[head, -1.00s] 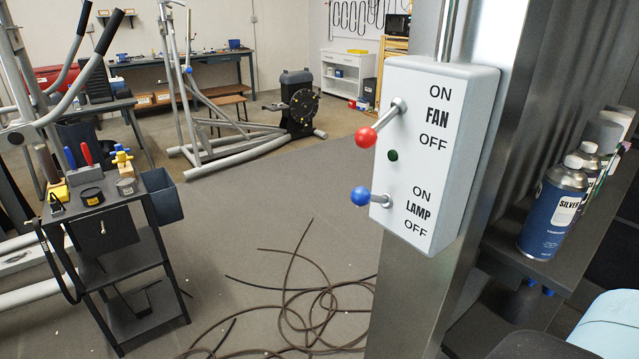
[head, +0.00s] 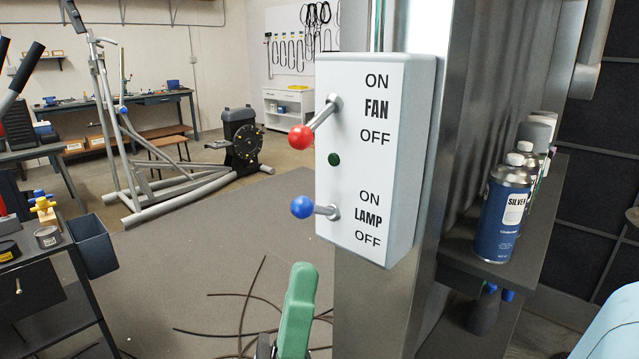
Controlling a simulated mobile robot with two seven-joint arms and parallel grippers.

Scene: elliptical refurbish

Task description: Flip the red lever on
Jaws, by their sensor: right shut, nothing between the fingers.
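The red lever (head: 301,137) has a red ball on a metal stem, on the left face of a pale grey switch box (head: 350,165) fixed to a metal post. It sits beside the FAN label, and its stem slants down from the pivot, toward the OFF side. Below it, a blue-knobbed lever (head: 302,207) sits beside the LAMP label, its stem nearly level. My right gripper (head: 299,288), green and black, rises from the bottom edge, below the blue knob and apart from both levers. It is shut and empty; its lower part is cut off. My left gripper is not in view.
A shelf right of the post holds a blue spray can (head: 505,212) and other cans. A small black cart (head: 35,285) with tools stands at the left. Dark cables lie on the floor below the box. The space left of the levers is clear.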

